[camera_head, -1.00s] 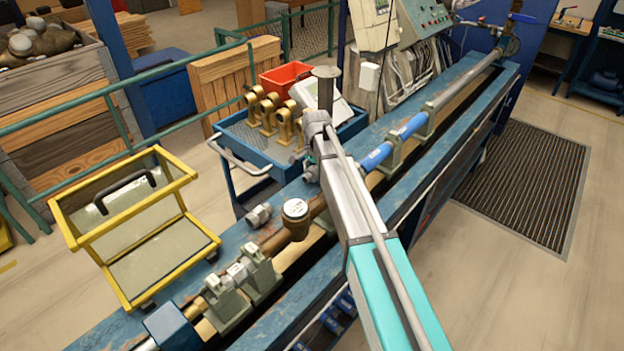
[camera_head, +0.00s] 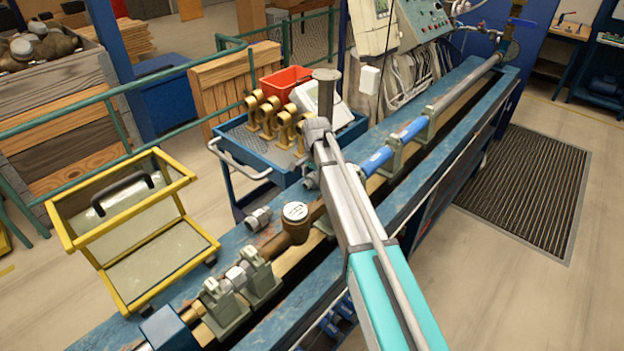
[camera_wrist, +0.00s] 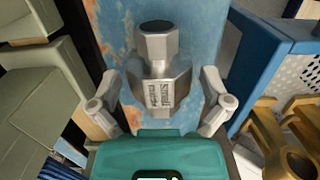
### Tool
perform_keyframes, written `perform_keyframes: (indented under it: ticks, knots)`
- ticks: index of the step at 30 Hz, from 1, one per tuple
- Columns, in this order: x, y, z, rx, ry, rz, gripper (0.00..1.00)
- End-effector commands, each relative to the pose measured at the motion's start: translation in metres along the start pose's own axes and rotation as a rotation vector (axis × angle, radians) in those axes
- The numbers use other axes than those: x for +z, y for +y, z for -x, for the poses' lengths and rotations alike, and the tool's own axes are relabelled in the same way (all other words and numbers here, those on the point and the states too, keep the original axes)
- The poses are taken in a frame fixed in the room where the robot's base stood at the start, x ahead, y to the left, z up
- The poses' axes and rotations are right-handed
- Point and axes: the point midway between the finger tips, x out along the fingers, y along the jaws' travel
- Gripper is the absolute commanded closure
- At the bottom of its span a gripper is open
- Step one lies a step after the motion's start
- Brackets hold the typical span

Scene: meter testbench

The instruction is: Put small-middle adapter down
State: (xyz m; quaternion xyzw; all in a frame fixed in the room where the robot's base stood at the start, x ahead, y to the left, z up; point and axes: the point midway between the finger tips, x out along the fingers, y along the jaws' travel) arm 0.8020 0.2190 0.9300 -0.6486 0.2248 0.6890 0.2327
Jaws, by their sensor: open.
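The small-middle adapter (camera_wrist: 160,72) is a grey metal fitting with a hexagonal body and a narrower dark-ended neck, labelled "Small middle". In the wrist view it is on the worn blue bench top (camera_wrist: 205,25), between the fingers of my gripper (camera_wrist: 161,85). The fingers are spread, with a visible gap on each side of the adapter. In the head view a grey piece, likely this adapter (camera_head: 311,181), shows beside my arm.
Another grey fitting (camera_head: 258,219) lies on the bench near the brass meter (camera_head: 296,222). The blue cart (camera_head: 240,140) with several brass pieces stands close behind the bench. In the wrist view its blue edge (camera_wrist: 262,45) is right of the gripper.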

Motion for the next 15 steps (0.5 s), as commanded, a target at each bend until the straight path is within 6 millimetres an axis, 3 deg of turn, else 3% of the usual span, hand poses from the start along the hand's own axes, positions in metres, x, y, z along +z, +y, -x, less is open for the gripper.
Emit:
perform_keyframes:
  ticks: [15]
  knots:
    - [0.0001, 0.0001, 0.0055, 0.0, 0.0, 0.0, 0.0]
